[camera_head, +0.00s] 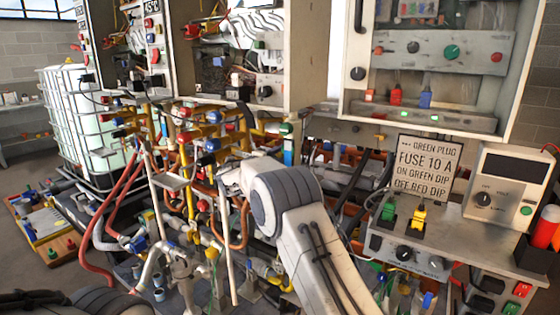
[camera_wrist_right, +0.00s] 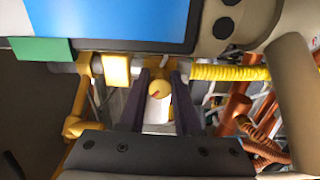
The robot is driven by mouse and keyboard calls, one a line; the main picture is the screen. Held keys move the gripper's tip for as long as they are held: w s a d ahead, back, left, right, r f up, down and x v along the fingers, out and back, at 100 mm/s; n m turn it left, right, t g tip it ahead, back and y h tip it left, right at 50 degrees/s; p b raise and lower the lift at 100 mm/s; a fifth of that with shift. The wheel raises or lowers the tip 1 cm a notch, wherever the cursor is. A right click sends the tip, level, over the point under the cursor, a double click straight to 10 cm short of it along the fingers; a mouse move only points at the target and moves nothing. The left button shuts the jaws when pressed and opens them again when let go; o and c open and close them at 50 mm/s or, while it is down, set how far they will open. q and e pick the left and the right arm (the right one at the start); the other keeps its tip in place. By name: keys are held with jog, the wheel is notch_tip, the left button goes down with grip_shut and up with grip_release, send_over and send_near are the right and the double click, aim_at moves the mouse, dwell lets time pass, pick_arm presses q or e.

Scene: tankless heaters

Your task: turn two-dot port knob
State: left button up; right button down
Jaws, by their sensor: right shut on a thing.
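The fingers are shut on the knob from both sides. A pale, bright strip shows below it. I cannot make out any dots that label the port. In the head view, my right arm reaches up from the bottom into the pipework, and its bulky wrist hides the gripper and the knob. My left gripper is not in view.
In the wrist view, a blue panel (camera_wrist_right: 115,20) spans the top, with a yellow ribbed hose (camera_wrist_right: 230,72) right of the fingers and copper pipes (camera_wrist_right: 236,110) beyond. In the head view, a "FUSE 10 A" sign (camera_head: 427,166) stands right, and a caged white tank (camera_head: 85,125) left.

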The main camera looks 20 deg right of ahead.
jog(key=shift+a+n, duration=0.1)
jog(key=shift+n, duration=0.9)
jog(key=n, duration=0.2)
jog(key=shift+n, duration=0.4)
jog(key=n+p, duration=0.1)
jog(key=n, duration=0.4)
jog(key=shift+f+n, duration=0.1)
jog(key=shift+n, duration=0.2)
jog(key=c, duration=0.6)
grip_release()
jog(key=b+v, duration=0.2)
jog(key=v, duration=0.8)
jog(key=shift+s+a, duration=0.2)
jog(key=shift+s, duration=0.05)
